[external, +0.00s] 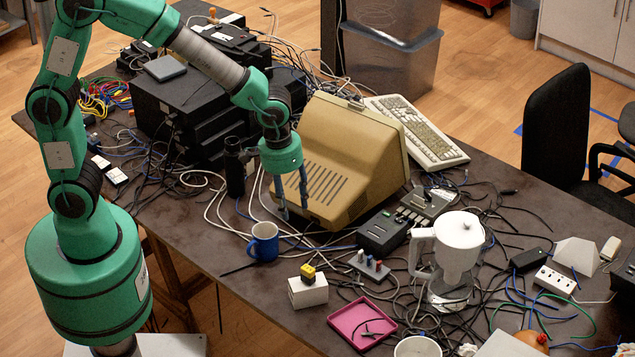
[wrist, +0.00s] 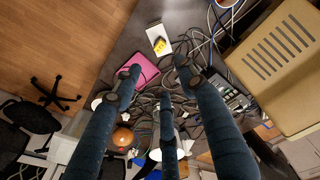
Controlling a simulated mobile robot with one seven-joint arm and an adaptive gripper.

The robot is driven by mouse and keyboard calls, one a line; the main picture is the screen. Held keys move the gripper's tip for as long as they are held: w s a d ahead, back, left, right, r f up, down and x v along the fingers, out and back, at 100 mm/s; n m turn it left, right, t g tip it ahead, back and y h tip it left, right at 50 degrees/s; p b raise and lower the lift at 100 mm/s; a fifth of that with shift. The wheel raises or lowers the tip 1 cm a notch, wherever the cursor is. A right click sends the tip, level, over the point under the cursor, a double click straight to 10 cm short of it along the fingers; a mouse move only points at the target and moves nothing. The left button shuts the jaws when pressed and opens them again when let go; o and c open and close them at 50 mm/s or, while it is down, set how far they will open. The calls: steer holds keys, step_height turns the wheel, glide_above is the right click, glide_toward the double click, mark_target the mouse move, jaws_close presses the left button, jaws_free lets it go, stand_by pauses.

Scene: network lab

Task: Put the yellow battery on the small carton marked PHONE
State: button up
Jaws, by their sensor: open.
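The yellow battery (external: 308,272) rests on top of a small white carton (external: 308,293) near the front edge of the table. In the wrist view the yellow battery (wrist: 159,45) shows at the lower part of the white carton's top (wrist: 155,33). Any PHONE lettering is too small to read. My gripper (external: 293,208) is open and empty, fingers pointing down, beside the beige monitor and above and behind the blue mug. It is apart from the battery and carton. Its dark blue fingers (wrist: 161,82) spread across the wrist view with nothing held between them.
A blue mug (external: 264,241) stands left of the carton, and a pink tray (external: 361,324) lies to its right. The beige monitor (external: 345,160) stands close to my gripper. A clear jug with a white lid (external: 459,240) and many loose cables crowd the right side.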

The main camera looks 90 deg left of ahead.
steer(key=s+r+m+t, duration=0.2)
steer(key=s+r+m, duration=0.1)
steer(key=s+r, duration=0.85)
steer(key=s+r+m+t, duration=0.1)
steer(key=s+r+m, duration=0.1)
steer(key=s+r, duration=0.2)
steer(key=s+r+m+t, duration=0.1)
steer(key=s+r+m, duration=0.1)
steer(key=s+r, duration=0.3)
steer(key=s, duration=0.4)
steer(key=shift+s, duration=0.35)
steer(key=shift+f+b, duration=0.6)
steer(key=shift+b, duration=0.1)
